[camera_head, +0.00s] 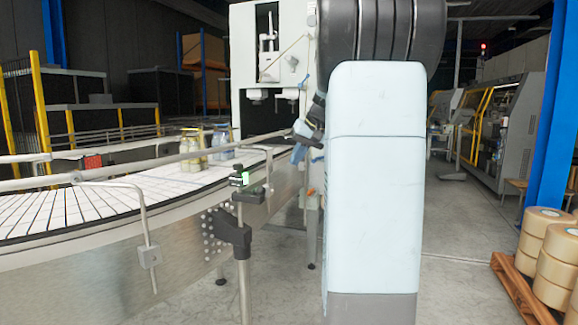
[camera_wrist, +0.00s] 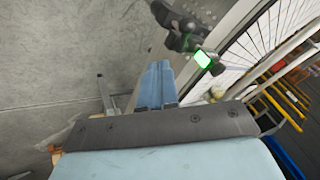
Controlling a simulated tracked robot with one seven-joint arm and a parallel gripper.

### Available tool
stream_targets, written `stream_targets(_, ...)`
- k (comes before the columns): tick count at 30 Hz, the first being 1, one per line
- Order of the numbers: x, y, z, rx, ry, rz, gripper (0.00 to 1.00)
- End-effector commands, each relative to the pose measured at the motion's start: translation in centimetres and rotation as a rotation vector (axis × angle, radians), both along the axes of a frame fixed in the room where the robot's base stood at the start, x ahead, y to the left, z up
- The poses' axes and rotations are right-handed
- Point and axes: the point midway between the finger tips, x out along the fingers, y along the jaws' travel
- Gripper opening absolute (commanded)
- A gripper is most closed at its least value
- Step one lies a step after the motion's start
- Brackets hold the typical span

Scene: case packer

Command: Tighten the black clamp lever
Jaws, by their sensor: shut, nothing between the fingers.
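A black clamp (camera_head: 235,232) sits on a metal post beside the conveyor, below a small black sensor (camera_head: 240,178) with a green light. In the wrist view, black clamp parts (camera_wrist: 178,20) show at the top, and the green-lit sensor (camera_wrist: 203,60) is just below them. I cannot tell which part is the lever. My gripper (camera_head: 298,153) is right of the post in the head view, apart from the clamp. In the wrist view, its blue fingers (camera_wrist: 157,66) are together and empty, below and left of the clamp parts. My arm hides what lies behind it.
The curved conveyor (camera_head: 110,195) has metal guide rails and carries jars (camera_head: 190,150). A bent rail bracket (camera_head: 149,255) stands left of the post. A pallet with tape rolls (camera_head: 555,255) is at far right. Grey floor lies open beside the conveyor.

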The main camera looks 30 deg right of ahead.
Motion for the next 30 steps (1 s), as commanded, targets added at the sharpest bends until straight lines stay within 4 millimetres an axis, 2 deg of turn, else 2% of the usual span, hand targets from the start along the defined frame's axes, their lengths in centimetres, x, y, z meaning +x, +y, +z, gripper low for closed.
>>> stream_targets(15,4.1,2.1,-7.7,0.002,0.003,0.002,0.00)
stream_targets(21,5.1,4.5,-8.3,0.000,0.001,0.004,0.00)
stream_targets(30,5.5,5.5,-8.7,0.000,0.002,0.002,0.00)
